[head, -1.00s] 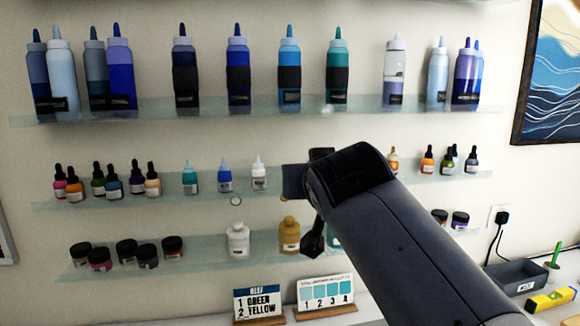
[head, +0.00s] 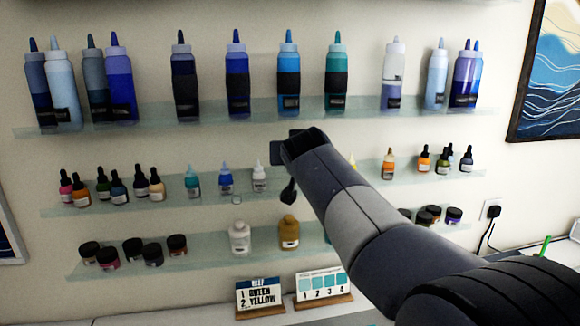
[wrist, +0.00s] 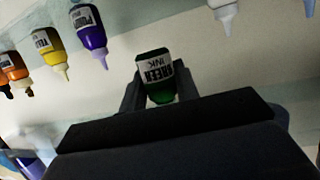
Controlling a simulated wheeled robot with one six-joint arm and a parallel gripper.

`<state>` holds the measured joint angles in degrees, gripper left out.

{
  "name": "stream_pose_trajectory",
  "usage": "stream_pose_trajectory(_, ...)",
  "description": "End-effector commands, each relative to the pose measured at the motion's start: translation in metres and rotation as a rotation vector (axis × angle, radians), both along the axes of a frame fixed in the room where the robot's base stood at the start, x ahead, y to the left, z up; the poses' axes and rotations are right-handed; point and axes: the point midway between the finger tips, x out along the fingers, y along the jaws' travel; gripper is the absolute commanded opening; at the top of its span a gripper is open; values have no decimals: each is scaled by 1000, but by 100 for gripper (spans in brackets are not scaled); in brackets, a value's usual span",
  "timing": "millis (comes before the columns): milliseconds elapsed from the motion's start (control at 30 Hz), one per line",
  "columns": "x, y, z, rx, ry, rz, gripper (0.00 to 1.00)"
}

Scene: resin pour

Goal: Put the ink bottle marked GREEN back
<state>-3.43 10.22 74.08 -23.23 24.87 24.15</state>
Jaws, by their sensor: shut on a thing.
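The ink bottle marked GREEN (wrist: 155,78) is held between the two fingers of my gripper (wrist: 158,92). It shows dark green with a white label, and appears upside down in the wrist view, as do the other bottles there. In the head view my arm hides the bottle, and the gripper end (head: 284,168) is mostly hidden, in front of the middle shelf (head: 130,204). A purple bottle (wrist: 88,32) and a yellow bottle (wrist: 50,48) hang to the left in the wrist view, and a white-tipped bottle (wrist: 226,14) is to the right.
The middle shelf holds a teal bottle (head: 192,182), a blue bottle (head: 226,180) and a white bottle (head: 259,178) left of my gripper. Large squeeze bottles (head: 238,75) stand above. Below are jars and a card reading 1 GREEN, 2 YELLOW (head: 259,295).

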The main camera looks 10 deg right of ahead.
Motion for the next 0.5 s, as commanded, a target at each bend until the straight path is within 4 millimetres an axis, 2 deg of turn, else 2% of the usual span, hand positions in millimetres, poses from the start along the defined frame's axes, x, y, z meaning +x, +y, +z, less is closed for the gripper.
stream_pose_trajectory(33, 12, 0, 3, -1, 3, -1, 8)
stream_pose_trajectory(167, 34, 0, 1, 0, 2, 0, 8)
stream_pose_trajectory(200, 31, 0, -13, -2, 5, 0, 8)
stream_pose_trajectory(233, 30, 0, -18, -1, 3, 0, 8)
stream_pose_trajectory(500, 30, 0, -44, 0, 3, 1, 8)
